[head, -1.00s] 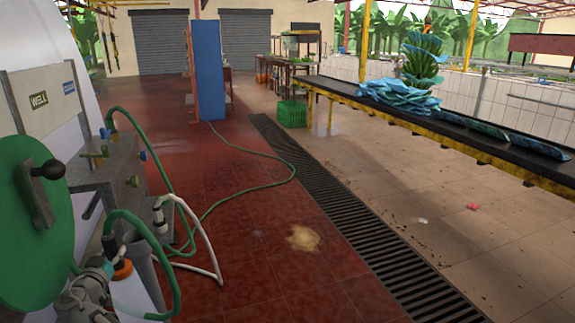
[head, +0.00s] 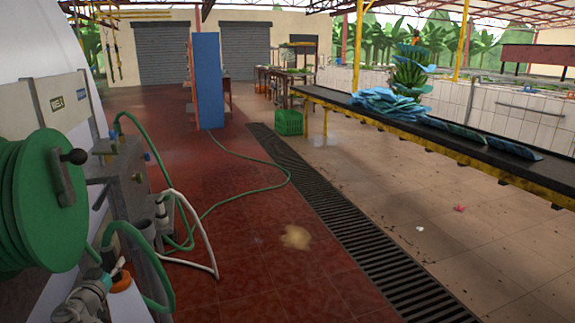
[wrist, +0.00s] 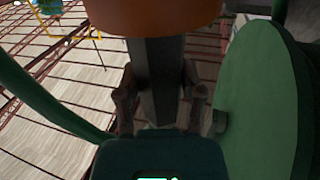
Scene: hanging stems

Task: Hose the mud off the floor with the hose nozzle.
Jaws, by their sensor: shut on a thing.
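The hose nozzle has an orange end (wrist: 155,18) and a dark grey body (wrist: 155,75). In the wrist view my gripper (wrist: 160,105) is shut around the dark body. In the head view my gripper (head: 100,290) is at the lower left, with the orange part of the nozzle (head: 122,281) beside it. The green hose (head: 152,270) loops close by and trails over the red floor (head: 235,215). A tan mud patch (head: 295,238) lies on the red tiles, left of the drain and well apart from the nozzle. No water spray shows.
A green hose reel (head: 50,205) stands close at the left; it fills the right of the wrist view (wrist: 260,100). A dark drain grate (head: 345,225) runs along the floor. A yellow-framed conveyor (head: 440,145) stands at right. The red floor ahead is mostly clear.

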